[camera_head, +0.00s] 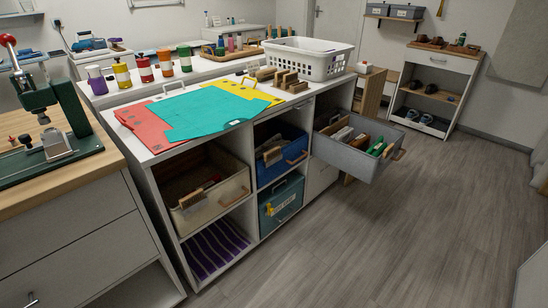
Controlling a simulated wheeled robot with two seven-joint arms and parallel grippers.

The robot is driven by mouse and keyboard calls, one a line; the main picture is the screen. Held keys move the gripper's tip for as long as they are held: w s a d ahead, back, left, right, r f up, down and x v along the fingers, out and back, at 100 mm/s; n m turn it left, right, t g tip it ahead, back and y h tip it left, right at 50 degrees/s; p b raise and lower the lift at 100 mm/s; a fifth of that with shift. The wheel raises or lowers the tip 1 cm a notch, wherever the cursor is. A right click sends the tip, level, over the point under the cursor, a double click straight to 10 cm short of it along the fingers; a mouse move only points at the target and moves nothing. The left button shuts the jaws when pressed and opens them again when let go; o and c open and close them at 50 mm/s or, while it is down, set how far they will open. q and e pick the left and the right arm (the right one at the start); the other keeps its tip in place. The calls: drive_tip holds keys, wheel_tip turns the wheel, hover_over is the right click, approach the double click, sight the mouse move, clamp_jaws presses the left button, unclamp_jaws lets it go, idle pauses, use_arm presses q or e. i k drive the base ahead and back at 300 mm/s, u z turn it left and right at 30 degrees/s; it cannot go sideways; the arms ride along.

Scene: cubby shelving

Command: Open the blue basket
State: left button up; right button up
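The blue basket (271,176) sits in the upper middle cubby of the white shelving unit (247,217). It has a wooden handle (297,158) on its front and brown items show inside at its top. It is mostly inside the cubby. Neither of my grippers shows in this view, so their place relative to the basket cannot be seen.
A grey basket (345,160) to the right juts out over the floor. A teal basket (281,208) is below the blue one, and a cream basket (222,202) is left. A bench (72,240) stands front left. Grey floor (420,220) is clear at right.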

sight(293, 152)
drive_tip(key=z, duration=1.2)
drive_tip(key=i, duration=1.15)
drive_tip(key=u, duration=0.7)
